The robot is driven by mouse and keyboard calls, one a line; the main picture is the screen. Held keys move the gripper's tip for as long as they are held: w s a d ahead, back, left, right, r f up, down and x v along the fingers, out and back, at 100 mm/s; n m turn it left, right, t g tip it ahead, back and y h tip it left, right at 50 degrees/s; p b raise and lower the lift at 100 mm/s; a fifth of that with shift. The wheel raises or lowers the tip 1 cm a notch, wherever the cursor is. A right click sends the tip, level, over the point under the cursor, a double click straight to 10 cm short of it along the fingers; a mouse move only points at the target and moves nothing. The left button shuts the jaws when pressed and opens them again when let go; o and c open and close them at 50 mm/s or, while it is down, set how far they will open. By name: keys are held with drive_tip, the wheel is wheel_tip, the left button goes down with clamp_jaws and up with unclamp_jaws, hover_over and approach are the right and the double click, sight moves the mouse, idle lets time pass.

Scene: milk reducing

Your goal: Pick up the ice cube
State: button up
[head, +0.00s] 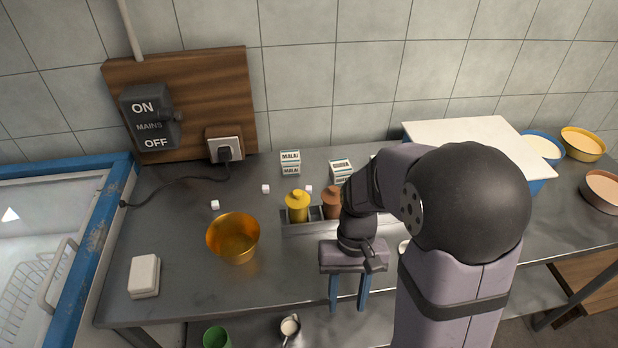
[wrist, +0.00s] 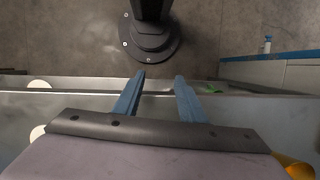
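Three small white cubes, which look like ice or sugar cubes, lie on the grey metal counter: a left cube (head: 215,204), a middle cube (head: 265,188) and a right cube (head: 308,188). I cannot tell which is ice. A larger white block (head: 144,275) lies at the counter's front left. My gripper (head: 348,307) points down at the counter's front edge, to the right of the gold bowl and apart from all the cubes. In the wrist view its blue fingers (wrist: 160,80) are spread with nothing between them. No cube is visible there.
A gold bowl (head: 233,240) stands between the white block and my gripper. A rack (head: 300,228) holds yellow (head: 297,206) and brown (head: 331,203) jars. Two cartons stand behind (head: 290,164). A freezer (head: 50,250) is at left. My arm hides the counter's right-middle.

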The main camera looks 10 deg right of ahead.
drive_tip(key=w+r+n+p, duration=0.1)
drive_tip(key=r+p, duration=0.1)
drive_tip(key=w+r+n+p, duration=0.1)
drive_tip(key=r+p, duration=0.1)
drive_tip(key=w+r+p, duration=0.1)
drive_tip(key=w+r, duration=0.1)
drive_tip(key=shift+d+r+n+p, duration=0.25)
drive_tip(key=shift+r+n+p, duration=0.1)
drive_tip(key=shift+n+p, duration=0.05)
drive_tip(key=w+d+r+n+t+h, duration=0.15)
drive_tip(key=w+r+n+t, duration=0.45)
drive_tip(key=w+n, duration=0.7)
drive_tip(key=n, duration=1.9)
hover_over(309, 187)
drive_tip(key=s, duration=0.2)
wheel_tip(309, 187, down, 4)
drive_tip(key=shift+s+a+p+x, duration=0.15)
drive_tip(key=shift+p+x, duration=0.6)
drive_tip(key=shift+x, duration=1.15)
drive_tip(key=shift+s+a+p+x, duration=0.15)
drive_tip(key=shift+p+x, duration=0.6)
drive_tip(key=shift+x, duration=1.15)
drive_tip(key=shift+w, duration=0.1)
drive_tip(key=shift+c, duration=0.7)
clamp_jaws()
